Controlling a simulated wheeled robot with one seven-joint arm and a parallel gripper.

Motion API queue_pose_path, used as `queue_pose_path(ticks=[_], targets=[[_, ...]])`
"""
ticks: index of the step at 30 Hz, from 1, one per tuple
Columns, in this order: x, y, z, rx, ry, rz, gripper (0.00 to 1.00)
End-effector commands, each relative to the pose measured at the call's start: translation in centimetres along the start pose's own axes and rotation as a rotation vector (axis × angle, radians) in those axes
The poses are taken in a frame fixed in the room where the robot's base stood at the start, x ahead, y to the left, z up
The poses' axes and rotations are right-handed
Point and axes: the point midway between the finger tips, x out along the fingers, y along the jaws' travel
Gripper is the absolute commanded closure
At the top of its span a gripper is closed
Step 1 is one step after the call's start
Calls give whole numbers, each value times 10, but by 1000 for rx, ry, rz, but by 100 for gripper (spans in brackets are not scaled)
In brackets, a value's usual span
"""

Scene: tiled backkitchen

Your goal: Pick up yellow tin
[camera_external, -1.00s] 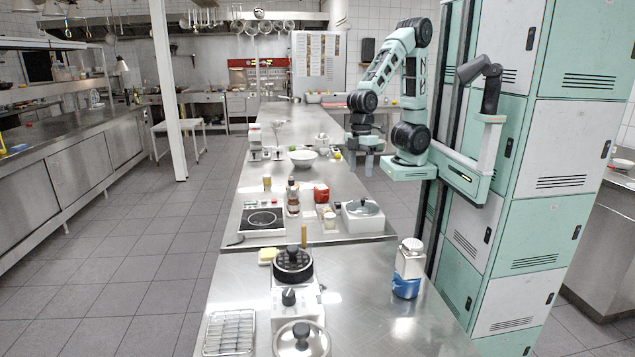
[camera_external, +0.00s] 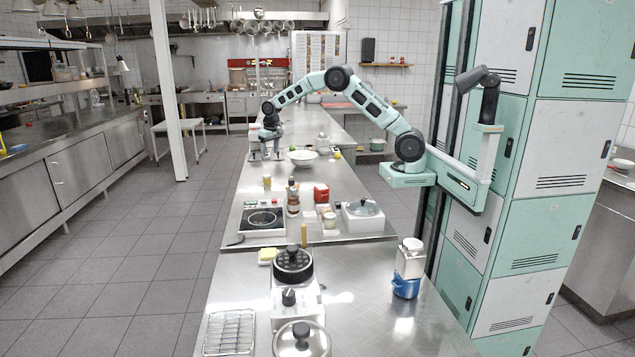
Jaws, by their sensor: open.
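A small yellow tin (camera_external: 267,183) stands upright on the far steel counter, near its left edge and behind the black hotplate. My gripper (camera_external: 265,151) hangs at the end of my outstretched arm, pointing down, behind and above the tin in the picture. It is open, with no tin between its fingers. The fingers are small and overlap the counter items behind them, so their exact height and distance from the tin are hard to tell.
A white bowl (camera_external: 302,156) sits to the gripper's right. A white and red appliance (camera_external: 254,134) is beside the gripper. Bare counter lies around the tin.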

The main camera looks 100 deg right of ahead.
Motion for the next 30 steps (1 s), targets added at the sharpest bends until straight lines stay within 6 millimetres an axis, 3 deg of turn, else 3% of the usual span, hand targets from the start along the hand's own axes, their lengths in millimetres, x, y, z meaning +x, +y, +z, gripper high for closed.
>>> queue_pose_path(ticks=[10,20,30], targets=[[69,-1,1,-1,-3,0,38],[96,-3,0,-2,-2,-1,38],[137,-10,-1,-2,-1,-2,38]])
